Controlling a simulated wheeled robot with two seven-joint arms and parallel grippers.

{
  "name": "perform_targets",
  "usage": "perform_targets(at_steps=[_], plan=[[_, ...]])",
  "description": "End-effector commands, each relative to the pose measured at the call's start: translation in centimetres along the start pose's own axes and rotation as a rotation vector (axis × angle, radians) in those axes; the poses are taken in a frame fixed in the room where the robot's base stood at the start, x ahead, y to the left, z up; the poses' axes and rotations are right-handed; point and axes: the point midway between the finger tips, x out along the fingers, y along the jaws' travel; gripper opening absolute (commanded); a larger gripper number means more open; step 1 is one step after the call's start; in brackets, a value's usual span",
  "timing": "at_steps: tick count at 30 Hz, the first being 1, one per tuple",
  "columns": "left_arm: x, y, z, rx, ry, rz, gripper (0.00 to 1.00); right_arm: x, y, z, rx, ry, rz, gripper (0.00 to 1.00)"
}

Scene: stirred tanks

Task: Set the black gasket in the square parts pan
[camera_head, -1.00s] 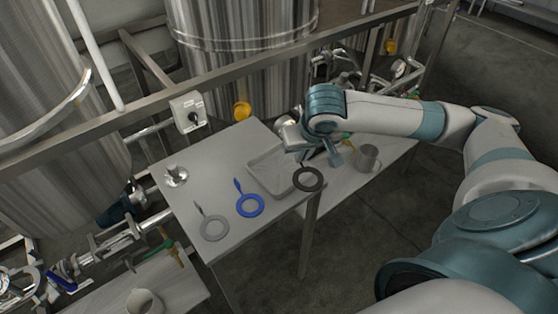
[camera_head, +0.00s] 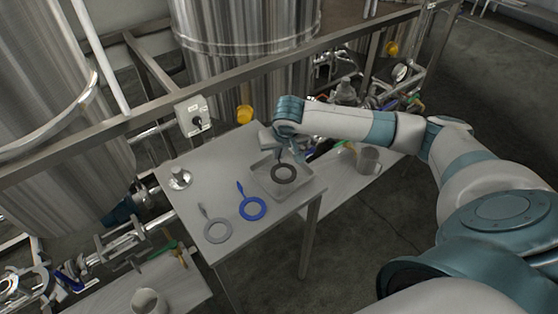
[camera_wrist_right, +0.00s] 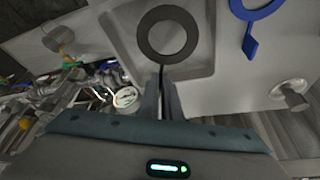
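The black gasket (camera_head: 284,181) is a flat ring with a thin tab. It also shows in the right wrist view (camera_wrist_right: 145,38). My right gripper (camera_head: 290,153) is shut on the tab, with its two fingers (camera_wrist_right: 163,88) on either side of it in the wrist view. The ring appears over the inside of the square parts pan (camera_head: 303,193), a shallow grey tray on the table; the wrist view shows the pan's floor (camera_wrist_right: 202,62) around it. I cannot tell whether the ring touches the pan floor. My left gripper is not in view.
A blue gasket (camera_head: 252,217) and a grey gasket (camera_head: 217,240) lie on the table (camera_head: 215,170) left of the pan. A small metal fitting (camera_head: 180,180) stands at the table's back left. A metal cup (camera_head: 369,160) stands on a lower surface to the right.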

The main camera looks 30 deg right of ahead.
Motion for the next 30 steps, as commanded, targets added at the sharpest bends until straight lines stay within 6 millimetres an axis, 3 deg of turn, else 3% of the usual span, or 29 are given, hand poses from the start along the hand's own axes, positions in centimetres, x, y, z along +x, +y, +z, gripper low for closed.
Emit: perform_targets(at_steps=[7,16,29,30], plan=[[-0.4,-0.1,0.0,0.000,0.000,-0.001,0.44,0.6,0.0,0.3,0.000,-0.003,0.001,0.00],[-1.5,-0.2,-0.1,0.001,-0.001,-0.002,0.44,3.5,0.0,1.5,0.001,-0.002,0.001,0.00],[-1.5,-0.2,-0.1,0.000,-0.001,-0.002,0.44,4.0,0.0,1.7,0.001,-0.001,0.000,0.00],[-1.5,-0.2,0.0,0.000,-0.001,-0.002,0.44,3.9,0.0,1.7,0.001,0.000,0.000,0.14]])
